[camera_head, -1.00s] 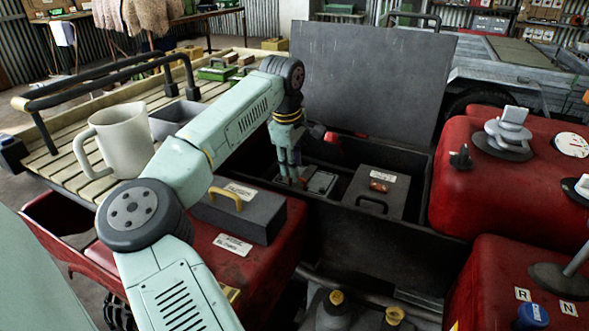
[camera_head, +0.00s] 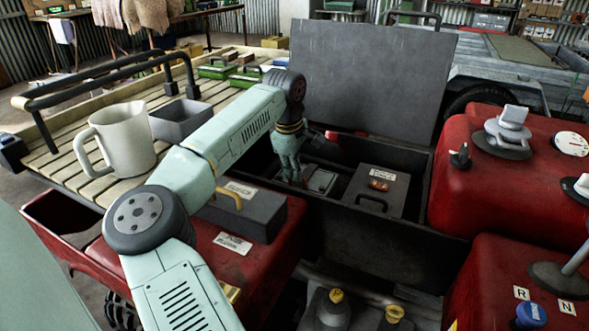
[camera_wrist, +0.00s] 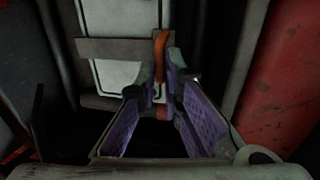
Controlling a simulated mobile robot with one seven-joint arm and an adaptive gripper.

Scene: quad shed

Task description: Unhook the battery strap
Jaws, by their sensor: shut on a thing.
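The battery (camera_head: 321,181), a pale block, sits in the left part of the open dark box; it fills the top middle of the wrist view (camera_wrist: 112,74). A grey strap (camera_wrist: 118,50) runs across it there. A narrow orange tab (camera_wrist: 161,52) stands at the strap's right end. My gripper (camera_head: 293,181) reaches down into the box at the battery's left side in the head view. In the wrist view its purple-padded fingers (camera_wrist: 161,82) close around the lower end of the orange tab. The fingertips hide the part they hold, so I cannot tell whether the strap is hooked.
The box's raised lid (camera_head: 370,80) stands behind. A grey case (camera_head: 380,190) with a handle fills the box's right part. Red bodywork (camera_head: 490,180) rises to the right. A mug (camera_head: 125,140) and grey tray (camera_head: 182,120) stand on the slatted rack at left.

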